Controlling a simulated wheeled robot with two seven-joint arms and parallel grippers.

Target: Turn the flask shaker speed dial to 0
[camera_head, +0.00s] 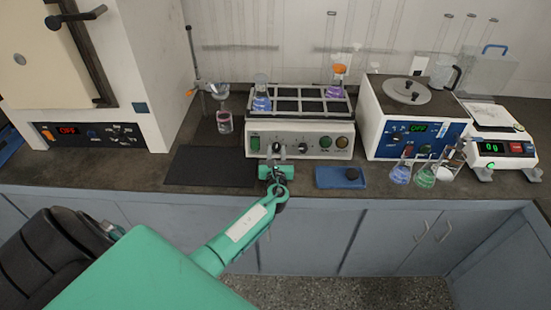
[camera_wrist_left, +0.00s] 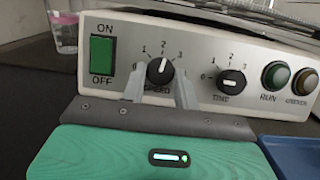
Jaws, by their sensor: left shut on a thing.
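The flask shaker (camera_head: 312,140) stands at the back of the bench with flasks on its rack. Its black speed dial (camera_wrist_left: 160,71) is on the front panel, above the partly covered word SPEED. The dial's white mark points up, close to the 2. My left gripper (camera_head: 276,158) is at the left part of this panel. In the left wrist view the two grey fingers of my left gripper (camera_wrist_left: 160,82) are on either side of the speed dial, shut on it. They hide part of the scale's lower ends. My right gripper is out of view.
The green ON/OFF switch (camera_wrist_left: 102,55) is left of the speed dial, and the time dial (camera_wrist_left: 231,82) is right of it. A blue tray (camera_head: 328,178) lies in front. Small flasks (camera_head: 400,174) stand further right. A dark mat (camera_head: 210,168) lies left.

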